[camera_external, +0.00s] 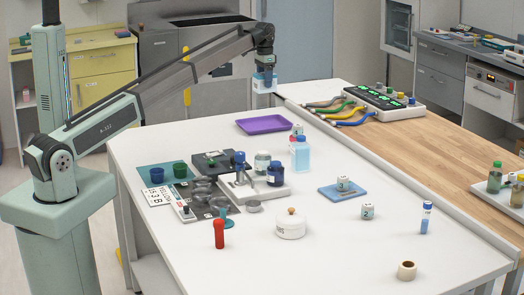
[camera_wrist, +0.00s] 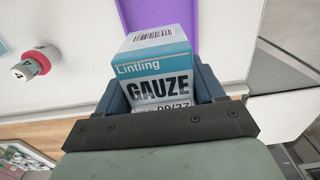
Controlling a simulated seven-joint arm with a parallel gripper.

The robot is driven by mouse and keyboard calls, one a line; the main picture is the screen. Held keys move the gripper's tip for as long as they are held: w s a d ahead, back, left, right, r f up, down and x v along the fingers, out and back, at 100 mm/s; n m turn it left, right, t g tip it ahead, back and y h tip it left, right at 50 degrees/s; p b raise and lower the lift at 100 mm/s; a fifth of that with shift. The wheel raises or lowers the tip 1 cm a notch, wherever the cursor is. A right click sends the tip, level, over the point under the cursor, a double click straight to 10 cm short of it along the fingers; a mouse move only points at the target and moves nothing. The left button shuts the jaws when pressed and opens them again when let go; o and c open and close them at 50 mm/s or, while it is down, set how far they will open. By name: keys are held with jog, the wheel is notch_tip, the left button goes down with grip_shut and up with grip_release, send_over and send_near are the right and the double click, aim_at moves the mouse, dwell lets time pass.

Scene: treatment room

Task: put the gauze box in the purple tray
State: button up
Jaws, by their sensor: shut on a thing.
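The gauze box (camera_wrist: 158,75) is white and light blue with a barcode and the word GAUZE. In the wrist view my gripper (camera_wrist: 160,95) is shut on it, with a dark blue jaw on each side. The purple tray (camera_external: 265,124) lies flat near that far edge and looks empty. In the wrist view the purple tray (camera_wrist: 222,20) shows just beyond the box, partly hidden by it.
A blue bottle (camera_external: 300,155) and several jars stand in front of the tray. A device with coloured cables (camera_external: 378,102) sits to the right on the wooden counter.

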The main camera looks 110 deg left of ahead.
send_over(264, 126)
jog(key=f, duration=1.5)
jog(key=shift+w+d, duration=0.1)
jog(key=shift+d, duration=0.15)
jog(key=shift+f, duration=0.1)
jog(key=o, duration=1.1)
jog(key=shift+c, duration=0.2)
notch_tip(264, 126, up, 12)
jog(key=shift+r, duration=0.1)
